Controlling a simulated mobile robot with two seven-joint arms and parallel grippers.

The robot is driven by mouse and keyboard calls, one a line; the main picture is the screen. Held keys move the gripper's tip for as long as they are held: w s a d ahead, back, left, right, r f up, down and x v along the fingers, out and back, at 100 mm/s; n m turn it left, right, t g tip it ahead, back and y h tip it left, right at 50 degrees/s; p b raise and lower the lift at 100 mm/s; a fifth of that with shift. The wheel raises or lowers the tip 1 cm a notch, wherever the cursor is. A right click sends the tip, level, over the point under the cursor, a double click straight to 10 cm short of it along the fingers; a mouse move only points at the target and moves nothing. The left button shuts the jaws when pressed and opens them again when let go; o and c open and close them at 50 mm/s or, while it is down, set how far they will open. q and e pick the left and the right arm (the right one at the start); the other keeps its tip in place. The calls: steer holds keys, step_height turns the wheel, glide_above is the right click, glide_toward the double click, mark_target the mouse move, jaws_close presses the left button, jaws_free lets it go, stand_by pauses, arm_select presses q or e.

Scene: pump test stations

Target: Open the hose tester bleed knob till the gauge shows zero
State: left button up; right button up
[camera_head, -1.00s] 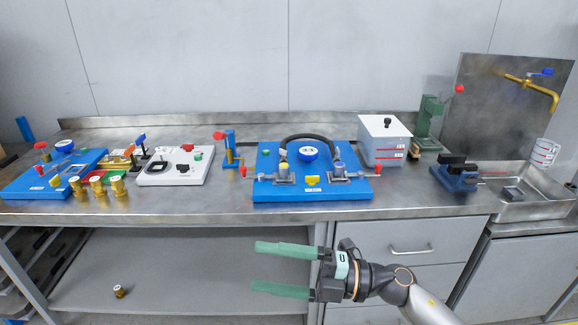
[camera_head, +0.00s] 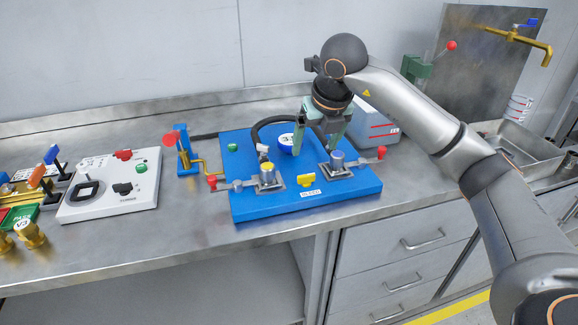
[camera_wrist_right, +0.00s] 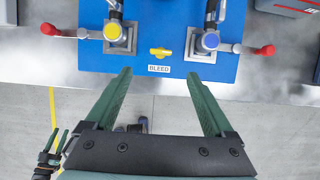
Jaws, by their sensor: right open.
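The hose tester is a blue panel (camera_head: 240,207) on the bench. Its yellow bleed knob (camera_head: 306,180) sits at the front middle, above a BLEED label; it also shows in the right wrist view (camera_wrist_right: 160,52). The round blue gauge (camera_head: 288,143) is partly covered by a finger; its display seems to begin with 3, the rest is unclear. My right gripper (camera_head: 318,143) is open and empty, pointing down over the tester; in its wrist view the fingertips (camera_wrist_right: 159,74) are apart, either side of the knob's line, not touching it. My left gripper (camera_wrist_right: 55,145) shows small at that view's lower left.
Red-tipped levers (camera_head: 212,181) and (camera_head: 381,152) stick out at the tester's sides. A black hose (camera_head: 262,128) arches behind. Bare bench (camera_head: 180,220) lies left front.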

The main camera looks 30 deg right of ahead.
mark_target(307, 175)
steer(key=x, duration=1.2)
steer(key=shift+d, duration=0.15)
steer(key=shift+c, duration=0.3)
steer(key=c, duration=1.3)
